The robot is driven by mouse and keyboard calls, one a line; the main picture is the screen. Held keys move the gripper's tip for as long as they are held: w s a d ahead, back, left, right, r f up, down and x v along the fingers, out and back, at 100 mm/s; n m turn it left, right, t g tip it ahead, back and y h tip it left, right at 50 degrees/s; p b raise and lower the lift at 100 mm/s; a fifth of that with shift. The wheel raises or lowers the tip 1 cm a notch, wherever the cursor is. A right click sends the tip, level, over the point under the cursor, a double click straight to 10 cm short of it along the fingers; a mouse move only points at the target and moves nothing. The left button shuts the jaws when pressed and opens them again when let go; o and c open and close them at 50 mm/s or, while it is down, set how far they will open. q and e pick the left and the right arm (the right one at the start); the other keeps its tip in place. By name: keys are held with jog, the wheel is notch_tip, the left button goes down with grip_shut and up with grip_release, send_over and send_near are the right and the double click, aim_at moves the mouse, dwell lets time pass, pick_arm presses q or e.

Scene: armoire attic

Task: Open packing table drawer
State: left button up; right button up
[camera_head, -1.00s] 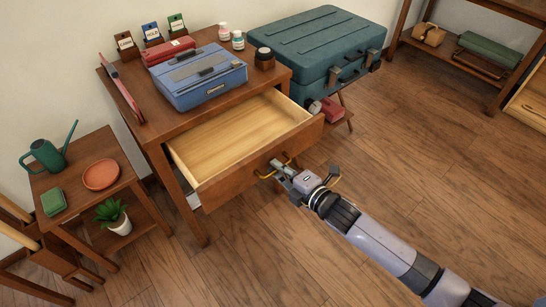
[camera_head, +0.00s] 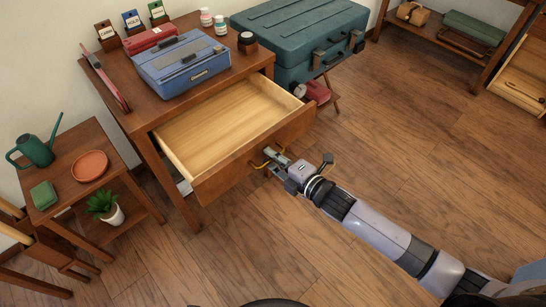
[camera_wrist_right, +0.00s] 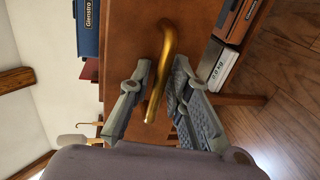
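The packing table (camera_head: 140,119) stands at the upper left with its wooden drawer (camera_head: 222,122) pulled well out. The drawer is empty, with a pale inside and a brown front. My right gripper (camera_head: 272,160) is at the drawer front, on the curved brass handle (camera_head: 258,165). My left gripper is not in view.
A blue case (camera_head: 185,68) and a red box lie on the table top. A teal suitcase (camera_head: 290,40) stands behind right. A side table (camera_head: 115,160) with a watering can (camera_head: 38,150) and plant stands left. Floor in front of the drawer is clear.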

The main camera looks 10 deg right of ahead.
jog(key=shift+s+d, duration=0.1)
jog(key=v, duration=1.1)
jog(key=shift+s+d, duration=0.25)
jog(key=shift+s, duration=0.05)
jog(key=shift+r, duration=0.1)
